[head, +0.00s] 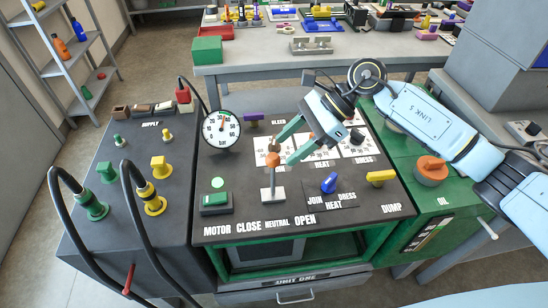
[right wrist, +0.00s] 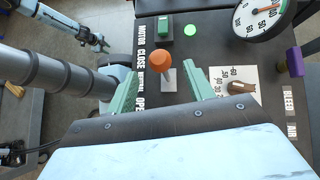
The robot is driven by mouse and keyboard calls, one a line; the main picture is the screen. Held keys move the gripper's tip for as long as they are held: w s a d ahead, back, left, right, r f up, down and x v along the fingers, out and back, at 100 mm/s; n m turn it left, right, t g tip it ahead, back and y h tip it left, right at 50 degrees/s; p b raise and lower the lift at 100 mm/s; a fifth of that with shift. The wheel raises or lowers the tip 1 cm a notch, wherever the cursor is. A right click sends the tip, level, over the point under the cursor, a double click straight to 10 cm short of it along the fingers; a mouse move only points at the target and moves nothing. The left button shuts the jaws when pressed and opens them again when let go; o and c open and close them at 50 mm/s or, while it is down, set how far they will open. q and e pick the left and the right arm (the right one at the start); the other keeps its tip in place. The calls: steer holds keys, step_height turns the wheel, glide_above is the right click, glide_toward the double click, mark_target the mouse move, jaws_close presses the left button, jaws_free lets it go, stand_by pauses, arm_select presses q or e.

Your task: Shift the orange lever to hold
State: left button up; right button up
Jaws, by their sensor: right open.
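The orange lever (head: 273,160) has a round orange knob on a pale stem over a light base plate. It stands roughly upright, in line with the NEUTRAL label, between CLOSE and OPEN. I read no HOLD label by it. My right gripper (head: 285,150) is open, its green fingers reaching down from the upper right to the knob. In the right wrist view the orange knob (right wrist: 161,60) shows between and just beyond the two fingertips; I cannot tell whether either touches it. What looks like my left gripper (right wrist: 98,43) is small at the upper left there, its jaws unclear.
A round pressure gauge (head: 221,129) stands left of the lever, and a green button box (head: 216,203) sits nearby. A blue knob (head: 328,183) and yellow handle (head: 381,177) are to the right. Black hoses (head: 128,205) arch over the left panel.

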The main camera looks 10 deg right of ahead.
steer(key=v, duration=0.5)
steer(key=shift+d+r, duration=0.25)
